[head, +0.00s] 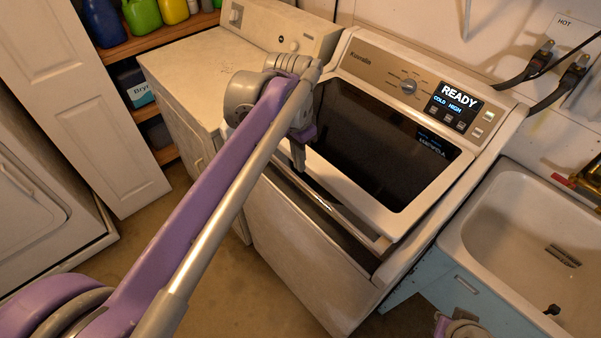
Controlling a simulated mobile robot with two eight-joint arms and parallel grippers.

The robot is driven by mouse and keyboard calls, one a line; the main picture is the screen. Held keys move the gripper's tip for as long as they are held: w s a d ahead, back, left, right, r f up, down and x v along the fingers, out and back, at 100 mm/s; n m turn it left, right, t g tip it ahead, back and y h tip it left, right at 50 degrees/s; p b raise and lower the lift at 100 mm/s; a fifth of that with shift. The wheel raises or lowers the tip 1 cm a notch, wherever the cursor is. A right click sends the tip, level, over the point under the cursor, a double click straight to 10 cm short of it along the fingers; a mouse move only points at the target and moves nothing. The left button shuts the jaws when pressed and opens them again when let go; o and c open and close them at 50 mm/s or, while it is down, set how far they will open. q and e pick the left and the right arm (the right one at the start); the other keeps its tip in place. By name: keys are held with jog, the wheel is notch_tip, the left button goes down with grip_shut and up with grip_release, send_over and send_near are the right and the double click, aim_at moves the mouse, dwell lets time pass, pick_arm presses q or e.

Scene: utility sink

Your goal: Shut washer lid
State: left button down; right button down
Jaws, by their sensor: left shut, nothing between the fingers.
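The washer (305,255) stands in the middle of the head view, with a lit panel reading READY. Its lid (385,222) has a white frame around dark glass. The lid lies low over the washer top, and a dark gap shows along its front edge, so it looks slightly raised there. My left gripper (299,160) is shut and empty, pointing down at the lid's front left part; I cannot tell whether it touches. My arm hides the lid's left corner. Part of my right gripper (440,322) shows at the bottom edge; its fingers are not clear.
A white dryer-like machine (190,65) stands left of the washer. A utility sink (510,225) on a blue cabinet stands close on the right. Shelves with bottles (142,15) and a white panelled door (75,90) are at left. Some brown floor is clear in front.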

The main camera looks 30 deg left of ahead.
aim_at(301, 181)
pick_arm(q)
jog(key=shift+w+f, duration=0.15)
jog(key=shift+f, duration=1.1)
jog(key=shift+w+f, duration=0.1)
jog(key=shift+f, duration=1.15)
